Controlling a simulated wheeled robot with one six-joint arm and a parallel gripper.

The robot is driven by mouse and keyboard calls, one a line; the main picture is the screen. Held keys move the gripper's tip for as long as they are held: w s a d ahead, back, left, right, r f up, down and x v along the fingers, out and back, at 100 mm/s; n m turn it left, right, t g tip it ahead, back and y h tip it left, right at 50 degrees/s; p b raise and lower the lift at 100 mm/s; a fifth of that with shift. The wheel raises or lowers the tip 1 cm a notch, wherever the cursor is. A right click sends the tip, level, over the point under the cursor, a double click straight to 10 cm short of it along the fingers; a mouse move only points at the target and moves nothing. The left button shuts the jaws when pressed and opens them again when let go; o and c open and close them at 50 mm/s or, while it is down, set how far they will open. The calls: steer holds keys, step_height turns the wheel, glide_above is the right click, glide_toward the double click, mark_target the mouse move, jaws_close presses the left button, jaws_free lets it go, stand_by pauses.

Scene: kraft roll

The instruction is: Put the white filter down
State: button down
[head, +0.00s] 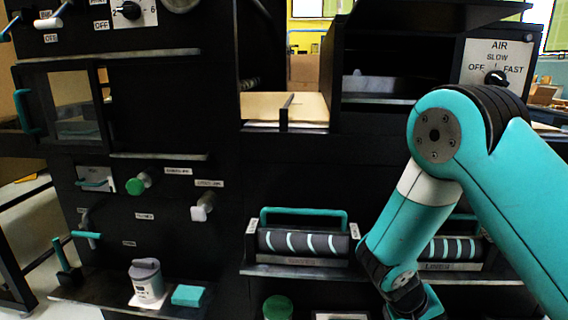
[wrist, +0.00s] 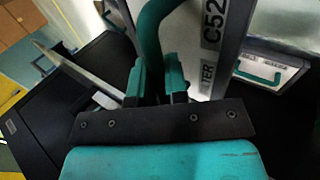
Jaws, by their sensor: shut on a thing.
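The white filter (wrist: 207,45) is in the upper middle of the wrist view, a pale panel with a dark-lettered label, partly cut off by the top edge. A curved teal handle (wrist: 152,35) stands in front of it. My gripper (wrist: 160,75) has its two teal fingers shut on this handle, one on each side. The lower end of the filter is hidden behind the fingers and the dark gripper plate. In the head view my wrist reaches the bottom edge, right of centre, and I cannot make out the filter there.
A pale unit with a teal handle (wrist: 262,74) is to the right in the wrist view. The head view shows a black panel with a ribbed roller unit (head: 302,242), an open bay holding a tan sheet (head: 265,106), and a low shelf with a grey-lidded jar (head: 147,282) and teal block (head: 188,295).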

step_height(320, 180, up, 14)
steer(key=s+p, duration=0.1)
steer(key=p, duration=1.5)
steer(key=shift+s+r+p, duration=0.15)
steer(key=shift+r+p, duration=0.1)
steer(key=shift+p, duration=0.15)
steer(key=shift+a, duration=0.1)
